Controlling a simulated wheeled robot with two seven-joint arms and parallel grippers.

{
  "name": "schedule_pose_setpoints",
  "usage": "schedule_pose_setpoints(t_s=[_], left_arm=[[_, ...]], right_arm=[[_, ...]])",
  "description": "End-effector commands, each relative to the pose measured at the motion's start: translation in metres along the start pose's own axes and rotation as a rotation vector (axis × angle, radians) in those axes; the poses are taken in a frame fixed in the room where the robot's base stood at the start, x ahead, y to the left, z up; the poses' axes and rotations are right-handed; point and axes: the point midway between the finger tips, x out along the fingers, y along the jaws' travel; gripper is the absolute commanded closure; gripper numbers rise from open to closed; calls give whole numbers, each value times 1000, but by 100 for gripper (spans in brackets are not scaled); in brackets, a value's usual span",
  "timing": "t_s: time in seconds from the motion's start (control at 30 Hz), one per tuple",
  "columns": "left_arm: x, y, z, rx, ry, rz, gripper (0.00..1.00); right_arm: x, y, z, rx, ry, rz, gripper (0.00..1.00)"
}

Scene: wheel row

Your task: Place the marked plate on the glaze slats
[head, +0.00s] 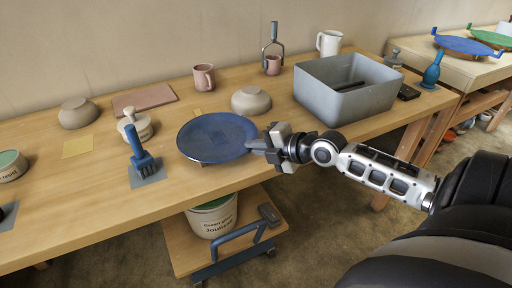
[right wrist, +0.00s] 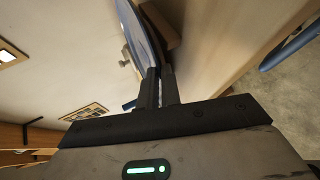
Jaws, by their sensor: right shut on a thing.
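A round dark blue plate (head: 213,136) is near the front edge of the wooden table, about level. My right gripper (head: 262,147) is shut on its right rim. In the right wrist view, the plate (right wrist: 137,30) shows edge-on, its rim between the two dark fingertips (right wrist: 160,72). Whether it touches the table or a support beneath it is unclear. I can make out no mark on it. A grey tub (head: 325,99) behind and right of the gripper has dark bars (head: 349,86) inside; I cannot tell whether these are the glaze slats. My left gripper is out of view.
A blue brush (head: 142,158) and a lidded jar (head: 135,127) stand left of the plate. A beige bowl (head: 251,100) and pink mug (head: 204,77) are behind it. A labelled bucket (head: 212,218) sits on a low trolley below. A second table (head: 463,75) holds blue and green plates.

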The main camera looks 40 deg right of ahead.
Motion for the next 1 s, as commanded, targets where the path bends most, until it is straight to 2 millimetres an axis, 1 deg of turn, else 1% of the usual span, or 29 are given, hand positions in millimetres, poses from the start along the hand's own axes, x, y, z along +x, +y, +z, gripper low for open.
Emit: schedule_pose_setpoints(t_s=[0.03, 0.27, 0.37, 0.4, 0.43, 0.47, 0.7, 0.8, 0.83, 1.0], left_arm=[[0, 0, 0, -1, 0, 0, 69], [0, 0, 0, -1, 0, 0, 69], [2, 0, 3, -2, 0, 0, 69], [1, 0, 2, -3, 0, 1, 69], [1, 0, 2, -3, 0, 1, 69], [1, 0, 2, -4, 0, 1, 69], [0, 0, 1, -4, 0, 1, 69], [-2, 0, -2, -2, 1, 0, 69], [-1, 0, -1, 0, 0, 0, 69], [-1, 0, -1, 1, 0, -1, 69]], right_arm=[[0, 4, 0, -2, -1, 13, 100], [0, 3, 0, -3, -1, 12, 100], [2, 0, 0, -4, -1, 12, 100], [2, -3, 0, -1, 1, 1, 86], [2, -3, 0, -1, 1, 1, 78], [1, -3, 0, -1, 1, 1, 73], [1, -3, 0, -1, 1, 1, 73], [0, 2, -1, 0, 1, 1, 73], [-2, -1, 0, -1, 0, -1, 73], [-19, -3, 0, -3, -1, -5, 73]])
